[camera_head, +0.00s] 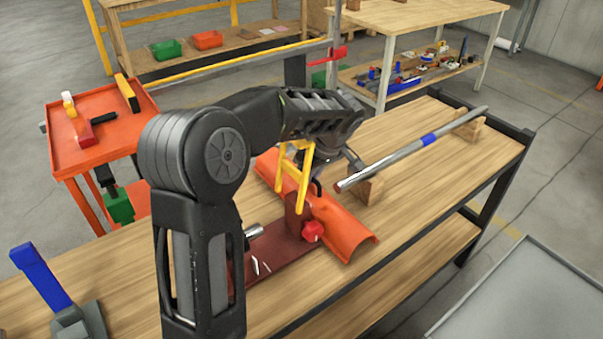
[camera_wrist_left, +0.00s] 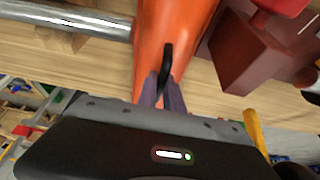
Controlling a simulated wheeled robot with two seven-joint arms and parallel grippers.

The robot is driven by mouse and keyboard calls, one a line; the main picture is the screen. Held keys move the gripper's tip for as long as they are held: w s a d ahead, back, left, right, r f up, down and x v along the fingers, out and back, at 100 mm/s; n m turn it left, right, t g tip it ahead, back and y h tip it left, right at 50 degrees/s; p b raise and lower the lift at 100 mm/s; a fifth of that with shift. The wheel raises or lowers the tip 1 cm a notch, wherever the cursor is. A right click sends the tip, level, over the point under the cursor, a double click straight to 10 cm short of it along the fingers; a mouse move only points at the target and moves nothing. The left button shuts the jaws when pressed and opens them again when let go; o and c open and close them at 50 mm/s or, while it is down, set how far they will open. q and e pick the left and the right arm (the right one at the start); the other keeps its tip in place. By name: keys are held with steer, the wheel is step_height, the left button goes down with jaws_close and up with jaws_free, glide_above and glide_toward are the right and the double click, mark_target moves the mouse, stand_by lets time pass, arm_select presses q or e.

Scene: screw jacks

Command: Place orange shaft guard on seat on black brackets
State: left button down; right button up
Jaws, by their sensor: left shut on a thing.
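The orange shaft guard (camera_head: 340,224) is a long curved trough on the wooden bench in the head view, beside the dark red jack base (camera_head: 262,258). My left gripper (camera_wrist_left: 170,92) is shut on the guard's black loop handle (camera_wrist_left: 167,62). In the wrist view the guard (camera_wrist_left: 178,28) runs away beneath the fingers. I cannot tell whether the guard touches the bench. I cannot make out the black brackets or the seat. My right gripper is not in view.
A metal shaft with a blue band (camera_head: 430,138) lies across wooden blocks (camera_head: 367,190) right of the guard. A yellow frame (camera_head: 294,178) and a red knob (camera_head: 312,231) stand close to it. A blue-handled tool (camera_head: 38,278) is at left. The bench's front right is clear.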

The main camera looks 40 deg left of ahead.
arm_select(q)
steer(key=shift+d+f, duration=0.3)
steer(key=c, duration=1.9)
jaws_free()
steer(key=shift+s+f, duration=0.1)
steer(key=shift+f, duration=0.15)
steer(key=shift+c, duration=0.2)
steer(key=o, duration=0.5)
steer(key=shift+c, duration=0.2)
steer(key=shift+r, duration=0.1)
steer(key=v, duration=1.2)
steer(key=shift+d, duration=0.1)
